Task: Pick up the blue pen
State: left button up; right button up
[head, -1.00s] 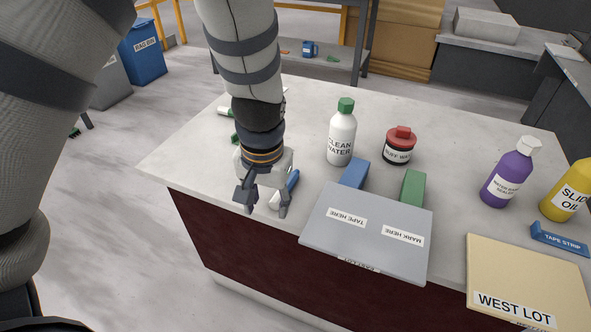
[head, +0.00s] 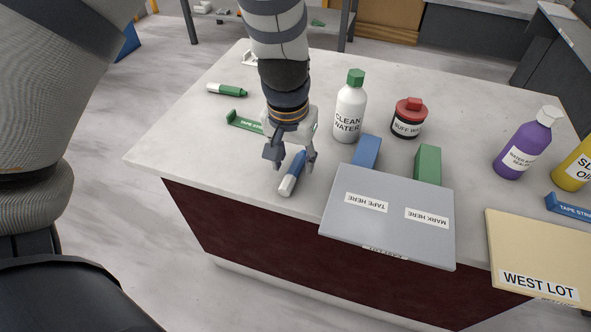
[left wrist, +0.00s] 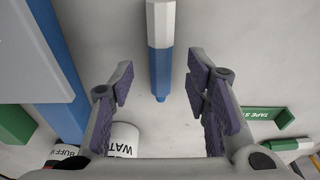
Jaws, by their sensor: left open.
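The blue pen (head: 293,172), blue with a white end, lies on the stone slab top (head: 230,185) near its front edge. My left gripper (head: 290,160) is open and points down over the pen, with one finger to each side of it in the head view. In the left wrist view the pen (left wrist: 160,50) lies ahead, lined up with the gap between the open fingers (left wrist: 160,85), and its blue tip reaches into that gap. Nothing is held. I cannot tell the exact height of the fingers above the slab. My right gripper is not in view.
Right of the gripper are a grey board (head: 390,225), a blue block (head: 366,151), a green block (head: 428,163) and a white water bottle (head: 349,110). A green tape strip (head: 244,123) and green marker (head: 227,90) lie to the left. The slab's front left is clear.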

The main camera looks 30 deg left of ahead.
aim_at(295, 171)
pick_arm(q)
notch_tip(295, 171, down, 3)
jog(key=shift+w+a+r, duration=0.1)
jog(key=shift+w+r, duration=0.05)
jog(key=shift+r, duration=0.15)
grip_shut()
